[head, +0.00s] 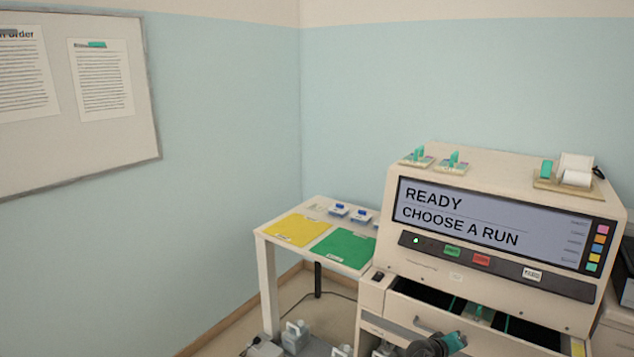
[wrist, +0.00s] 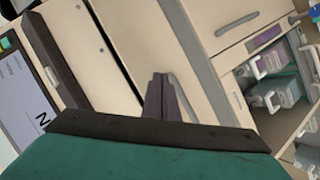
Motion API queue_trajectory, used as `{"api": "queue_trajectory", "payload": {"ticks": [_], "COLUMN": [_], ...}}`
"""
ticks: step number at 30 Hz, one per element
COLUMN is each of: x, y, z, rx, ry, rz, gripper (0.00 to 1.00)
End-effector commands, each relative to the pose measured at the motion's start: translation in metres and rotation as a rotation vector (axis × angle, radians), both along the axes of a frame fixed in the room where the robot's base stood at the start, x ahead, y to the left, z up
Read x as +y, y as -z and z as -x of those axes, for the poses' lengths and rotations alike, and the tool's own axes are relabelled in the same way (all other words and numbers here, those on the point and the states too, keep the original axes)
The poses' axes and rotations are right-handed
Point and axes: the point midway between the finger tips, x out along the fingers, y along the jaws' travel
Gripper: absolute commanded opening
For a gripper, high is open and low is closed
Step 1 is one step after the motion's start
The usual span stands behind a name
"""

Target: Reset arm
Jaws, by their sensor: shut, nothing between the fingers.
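My gripper (wrist: 161,80) shows in the wrist view as two dark fingers pressed together, with nothing between them. It points toward the cream front of the staining machine and is clear of any object I can make out. In the head view, a dark and teal part of my arm shows at the bottom edge, in front of the machine; the fingertips cannot be made out there. The staining machine (head: 410,266) has a screen (head: 490,225) reading "READY CHOOSE A RUN". Its drawer (head: 465,330) stands open below the buttons.
A white side table (head: 262,245) left of the machine holds a yellow mat (head: 298,230), a green mat (head: 343,247) and small blue-topped items. Teal-handled holders (head: 453,161) stand on the machine. In the wrist view, an open compartment holds white-handled containers (wrist: 275,92). A noticeboard (head: 145,120) hangs on the wall.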

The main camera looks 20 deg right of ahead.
Motion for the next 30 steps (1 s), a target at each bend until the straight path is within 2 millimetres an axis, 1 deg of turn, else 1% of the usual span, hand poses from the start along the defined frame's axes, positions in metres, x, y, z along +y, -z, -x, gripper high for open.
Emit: {"api": "queue_trajectory", "payload": {"ticks": [1,5,6,7,11,12,14,15,17,18,20,21,23,24,26,27,29,30], "x": [0.022,0.071,0.086,0.097,0.147,0.162,0.184,0.198,0.220,0.234,0.255,0.268,0.288,0.301,0.320,0.333,0.351,0.362], "y": [0.019,0.061,0.074,0.083,0.125,0.137,0.154,0.166,0.183,0.194,0.210,0.220,0.234,0.243,0.255,0.263,0.273,0.279], "z": [-0.003,-0.004,-0.002,0.000,0.012,0.017,0.026,0.033,0.046,0.055,0.069,0.080,0.098,0.110,0.129,0.143,0.165,0.179], "rx": [0.017,0.060,0.075,0.087,0.146,0.165,0.198,0.220,0.256,0.281,0.321,0.348,0.391,0.420,0.466,0.497,0.547,0.580], "ry": [-0.015,-0.036,-0.041,-0.044,-0.056,-0.058,-0.060,-0.061,-0.059,-0.059,-0.055,-0.052,-0.047,-0.040,-0.031,-0.023,-0.010,0.001], "rz": [-0.030,-0.105,-0.129,-0.147,-0.225,-0.249,-0.285,-0.310,-0.346,-0.371,-0.408,-0.433,-0.471,-0.497,-0.538,-0.565,-0.608,-0.638], "gripper": [0.00,0.00,0.00,0.00,0.00,0.00,0.00,0.00,0.00,0.00,0.00,0.00,0.00,0.00,0.00,0.00,0.00,0.00]}}
